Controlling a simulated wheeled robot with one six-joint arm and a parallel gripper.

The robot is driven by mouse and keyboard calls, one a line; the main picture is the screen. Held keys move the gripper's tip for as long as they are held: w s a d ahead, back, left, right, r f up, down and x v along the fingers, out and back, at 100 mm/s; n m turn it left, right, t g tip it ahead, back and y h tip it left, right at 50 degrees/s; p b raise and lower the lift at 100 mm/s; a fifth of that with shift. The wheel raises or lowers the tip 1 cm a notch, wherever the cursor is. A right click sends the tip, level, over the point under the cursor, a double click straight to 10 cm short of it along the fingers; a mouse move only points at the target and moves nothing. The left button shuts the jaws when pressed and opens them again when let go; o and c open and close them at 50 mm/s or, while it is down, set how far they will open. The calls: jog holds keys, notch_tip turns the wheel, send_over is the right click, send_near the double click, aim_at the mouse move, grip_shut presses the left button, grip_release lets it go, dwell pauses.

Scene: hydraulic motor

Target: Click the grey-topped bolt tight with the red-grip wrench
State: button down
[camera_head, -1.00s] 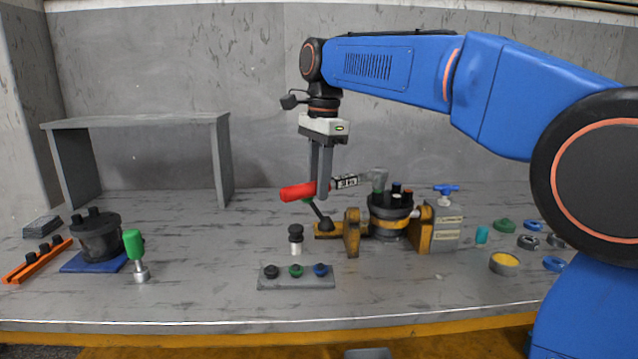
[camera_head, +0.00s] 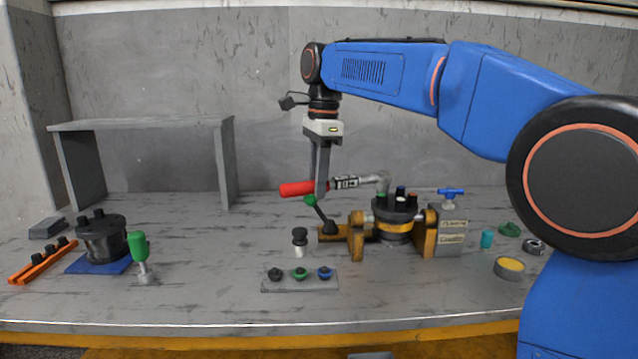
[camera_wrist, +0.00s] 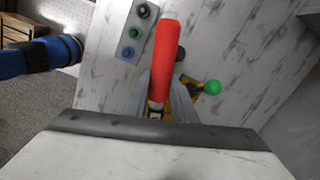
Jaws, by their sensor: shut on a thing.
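The red-grip wrench (camera_head: 298,189) is held nearly level above the bench, its grip to the left and its grey head (camera_head: 383,179) to the right. My gripper (camera_head: 321,194) is shut on it beside the red grip. The wrench head is over the left part of the dark motor (camera_head: 396,220), which sits in a yellow clamp. Several bolts with coloured tops stand on the motor. The grey top is not distinguishable under the head, and I cannot tell whether the head is seated. In the wrist view the red grip (camera_wrist: 163,60) extends from between my fingers.
A green-knobbed lever (camera_head: 318,212) rises close below the wrench. A blue-handled grey block (camera_head: 450,232) adjoins the clamp. A bolt tray (camera_head: 300,284) and a black-topped piece (camera_head: 300,240) stand in front. A second motor (camera_head: 102,240) and a green-handled tool (camera_head: 139,250) are left.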

jog(key=shift+w+a+f+m, duration=0.15)
jog(key=shift+w+f+m, duration=0.25)
jog(key=shift+w, duration=0.3)
jog(key=shift+w+a+r+m, duration=0.1)
jog(key=shift+w+a+m, duration=0.1)
jog(key=shift+w+m, duration=0.9)
jog(key=shift+w, duration=0.35)
dwell(0.4)
jog(key=shift+s, duration=0.25)
dwell(0.4)
jog(key=shift+r, duration=0.35)
jog(key=shift+s+r, duration=0.1)
jog(key=shift+r, duration=2.6)
